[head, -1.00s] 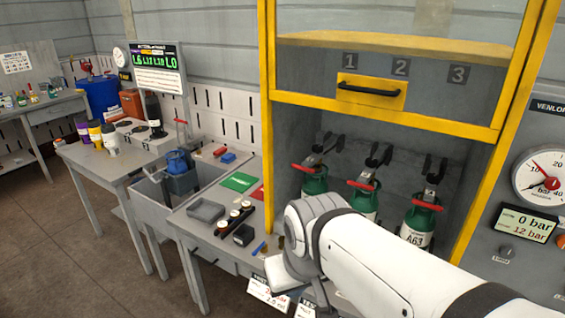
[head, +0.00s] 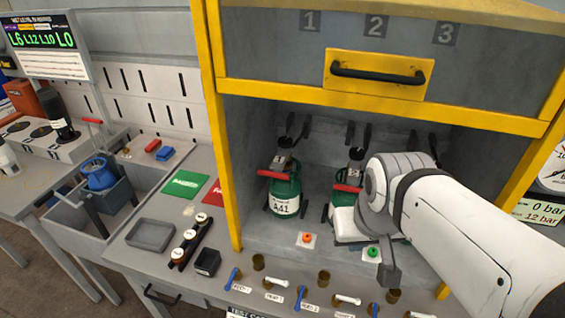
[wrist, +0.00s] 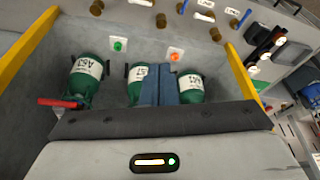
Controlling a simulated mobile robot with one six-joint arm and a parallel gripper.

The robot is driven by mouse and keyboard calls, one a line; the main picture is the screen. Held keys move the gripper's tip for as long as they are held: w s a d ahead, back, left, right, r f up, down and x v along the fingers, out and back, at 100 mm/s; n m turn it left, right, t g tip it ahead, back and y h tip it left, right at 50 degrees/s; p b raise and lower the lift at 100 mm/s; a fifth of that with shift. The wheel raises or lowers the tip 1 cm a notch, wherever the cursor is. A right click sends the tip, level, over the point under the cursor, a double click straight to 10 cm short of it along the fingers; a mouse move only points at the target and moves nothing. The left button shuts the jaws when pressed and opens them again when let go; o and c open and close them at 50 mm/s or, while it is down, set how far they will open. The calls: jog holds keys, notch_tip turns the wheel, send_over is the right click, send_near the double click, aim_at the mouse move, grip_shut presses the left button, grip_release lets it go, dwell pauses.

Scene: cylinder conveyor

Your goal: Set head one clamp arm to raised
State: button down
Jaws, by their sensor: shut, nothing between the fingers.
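The green cylinder marked A41 (head: 285,199) stands upright in the bay under number 1. A red bar (head: 278,174) crosses in front of its neck, with dark forked metal parts (head: 291,127) above. It also shows in the wrist view (wrist: 190,88). I cannot tell from these frames whether the clamp arm of head one is raised or lowered. My gripper (wrist: 157,88) is shut and empty, in front of the middle and right cylinders in the wrist view. My arm hides most of the second cylinder (head: 328,214) and the third one in the head view.
A yellow-framed guard with a black handle (head: 378,74) is above the bay. An orange button (head: 307,238) and a green button (head: 373,252) sit on the bay floor. Blue and white levers and brass knobs (head: 323,278) line the front ledge. A grey tray (head: 150,234) lies left.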

jog(key=w+d+f+n+t+h+b, duration=0.1)
jog(key=w+f+n+h+b, duration=0.35)
jog(key=f+n+b, duration=0.3)
jog(key=w+d+f+n+t+h+b, duration=0.1)
jog(key=w+d+f+n+h+b, duration=0.1)
jog(key=w+f+n+h+b, duration=0.5)
jog(key=w+a+n+t+y+b, duration=0.2)
jog(key=a+n+t, duration=0.4)
jog(key=a+n, duration=0.3)
jog(key=w+a+n+t+y+b, duration=0.2)
jog(key=a+n+t, duration=0.4)
jog(key=a+n, duration=0.3)
jog(key=a+y+b, duration=0.1)
jog(key=b, duration=0.1)
jog(key=shift+a+f+b, duration=0.35)
jog(key=shift+y, duration=0.25)
